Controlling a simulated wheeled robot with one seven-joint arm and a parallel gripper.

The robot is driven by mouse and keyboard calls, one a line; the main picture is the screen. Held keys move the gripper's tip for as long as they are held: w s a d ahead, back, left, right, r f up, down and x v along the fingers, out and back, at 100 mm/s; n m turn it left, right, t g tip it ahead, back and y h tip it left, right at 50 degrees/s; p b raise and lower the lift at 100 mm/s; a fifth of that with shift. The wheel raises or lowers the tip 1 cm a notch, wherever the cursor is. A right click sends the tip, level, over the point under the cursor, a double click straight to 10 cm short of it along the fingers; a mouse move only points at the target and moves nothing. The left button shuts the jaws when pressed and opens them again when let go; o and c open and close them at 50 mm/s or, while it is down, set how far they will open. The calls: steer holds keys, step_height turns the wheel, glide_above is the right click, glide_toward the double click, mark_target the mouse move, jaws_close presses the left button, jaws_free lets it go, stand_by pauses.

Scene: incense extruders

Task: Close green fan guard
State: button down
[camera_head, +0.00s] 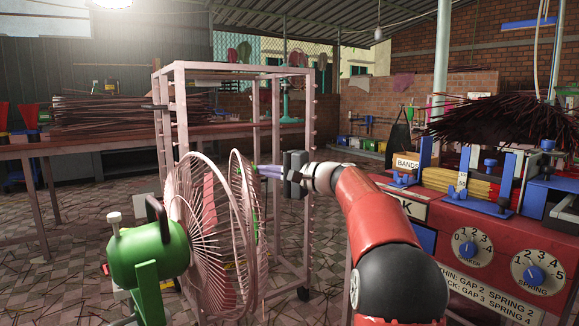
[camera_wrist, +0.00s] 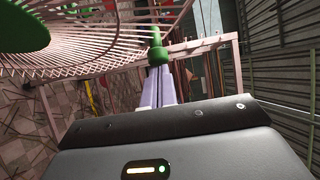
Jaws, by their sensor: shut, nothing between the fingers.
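The green fan (camera_head: 148,250) stands at the lower left in the head view, with a green motor body and a pale wire cage. Its front guard (camera_head: 243,215) stands at an angle to the rear cage (camera_head: 200,225), with a gap between them that widens toward the bottom. My gripper (camera_head: 262,171) is shut, with its fingertips at the guard's right side. In the wrist view the guard (camera_wrist: 85,50) fills the upper left, and a green clip (camera_wrist: 158,50) on its rim is at the tips of my gripper (camera_wrist: 158,75). Whether they touch is unclear.
A pale metal rack (camera_head: 180,110) stands just behind the fan and gripper. A red machine (camera_head: 480,235) with dials is close on the right. A long table (camera_head: 100,137) with incense bundles runs behind at left. Tiled floor is open at left.

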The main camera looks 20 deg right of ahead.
mark_target(232, 171)
steer(key=a+n+g+y+p, duration=0.1)
steer(key=a, duration=0.2)
steer(key=w+a+n+g+y+p, duration=0.1)
steer(key=a+g, duration=0.1)
steer(key=a, duration=0.1)
steer(key=w+a+n+g+y+p, duration=0.1)
steer(key=a+n+g+p, duration=0.1)
steer(key=a, duration=0.1)
steer(key=shift+a+r+y, duration=0.15)
steer(key=shift+a+y, duration=0.2)
steer(key=shift+y, duration=0.05)
steer(key=shift+a+n+g+y+p, duration=0.45)
steer(key=shift+a+g, duration=0.25)
steer(key=shift+a, duration=0.2)
steer(key=shift+a, duration=0.1)
